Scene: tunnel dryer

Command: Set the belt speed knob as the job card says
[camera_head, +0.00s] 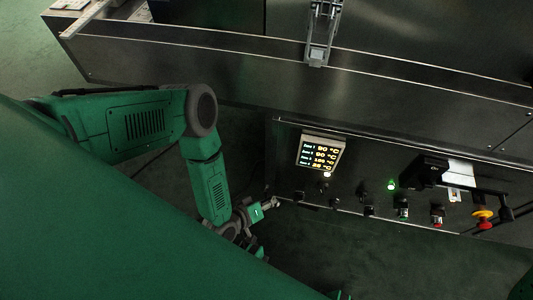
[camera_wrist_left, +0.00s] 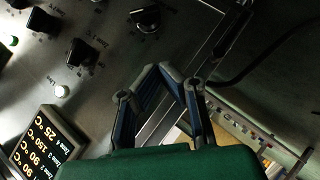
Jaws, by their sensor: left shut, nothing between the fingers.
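The control panel (camera_head: 345,180) carries a row of dark knobs. A knob (camera_head: 299,196) at its left end is close to my left gripper (camera_head: 270,204). In the left wrist view a round black knob with a printed scale (camera_wrist_left: 146,18) stands beyond the fingertips, near the panel edge; its label is not readable. My left gripper (camera_wrist_left: 163,72) is shut and empty, apart from the knobs. A white sheet (camera_head: 460,171), perhaps the job card, shows at the panel's right; its text is too small to read. My right gripper is not in view.
A zone temperature display (camera_head: 320,153) stands on the panel, with a lit white lamp (camera_head: 327,174) below it. Rightward are a green lamp (camera_head: 391,185), a black boxy fixture (camera_head: 427,168) and a red-yellow stop button (camera_head: 483,214). The steel housing (camera_head: 250,75) rises behind. Open floor lies in front.

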